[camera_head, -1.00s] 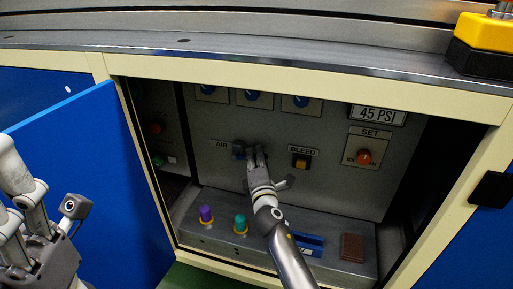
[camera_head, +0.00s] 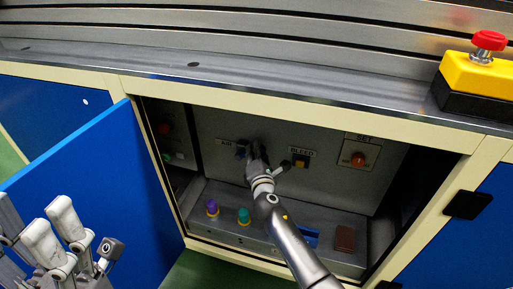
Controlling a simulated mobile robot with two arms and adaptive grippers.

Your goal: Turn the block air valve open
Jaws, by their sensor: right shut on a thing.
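My left gripper (camera_head: 75,250) is at the lower left, in front of the open blue door, away from the valve. Its fingertips are too unclear to tell if it is open.
The blue door (camera_head: 120,170) stands open at left. The "BLEED" button (camera_head: 299,161) and a red "SET" knob (camera_head: 358,159) are right of the valve. Purple (camera_head: 211,206) and teal (camera_head: 243,214) knobs stand below. An emergency stop (camera_head: 485,65) sits on the counter.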

